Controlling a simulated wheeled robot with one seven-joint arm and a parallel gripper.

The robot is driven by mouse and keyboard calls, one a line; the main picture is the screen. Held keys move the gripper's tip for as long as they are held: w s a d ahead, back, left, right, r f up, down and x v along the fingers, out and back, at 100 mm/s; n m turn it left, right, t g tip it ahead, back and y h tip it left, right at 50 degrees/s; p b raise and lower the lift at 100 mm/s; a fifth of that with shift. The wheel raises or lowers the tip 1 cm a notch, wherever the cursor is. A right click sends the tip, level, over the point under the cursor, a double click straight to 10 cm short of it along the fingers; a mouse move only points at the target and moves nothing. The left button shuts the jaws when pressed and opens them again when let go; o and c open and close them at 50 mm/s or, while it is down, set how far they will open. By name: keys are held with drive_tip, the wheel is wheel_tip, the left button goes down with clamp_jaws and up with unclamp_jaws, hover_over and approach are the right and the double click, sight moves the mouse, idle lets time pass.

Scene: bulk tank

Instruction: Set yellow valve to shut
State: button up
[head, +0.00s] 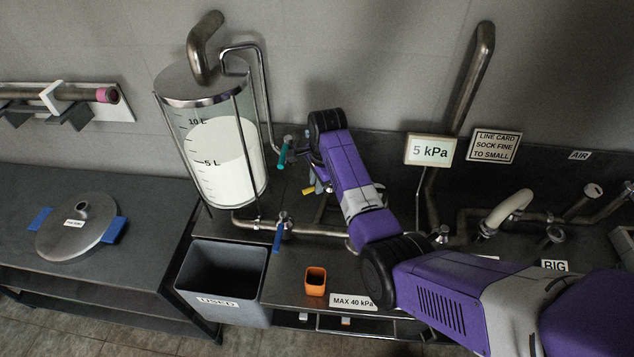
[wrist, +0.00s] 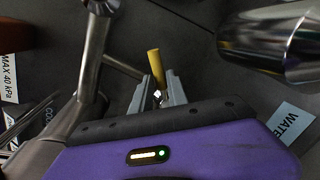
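The yellow valve's handle (head: 308,190) shows as a short yellow bar below my arm's end in the head view, right of the tank. In the wrist view the yellow handle (wrist: 154,62) stands between and beyond my two grey fingertips. My gripper (wrist: 159,76) has one finger on each side of the handle. I cannot tell whether the fingers touch it. A small white spot shows between the fingers. The valve's body and its label are mostly hidden by my gripper and arm.
The tank (head: 225,150) stands close to the left. A teal valve handle (head: 283,152) is just above left of the yellow one, and a blue valve handle (head: 278,238) is lower. A grey bin (head: 225,275) and an orange cup (head: 316,282) are in front. Pipes run nearby.

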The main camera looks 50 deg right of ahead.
clamp_jaws()
idle(0.9)
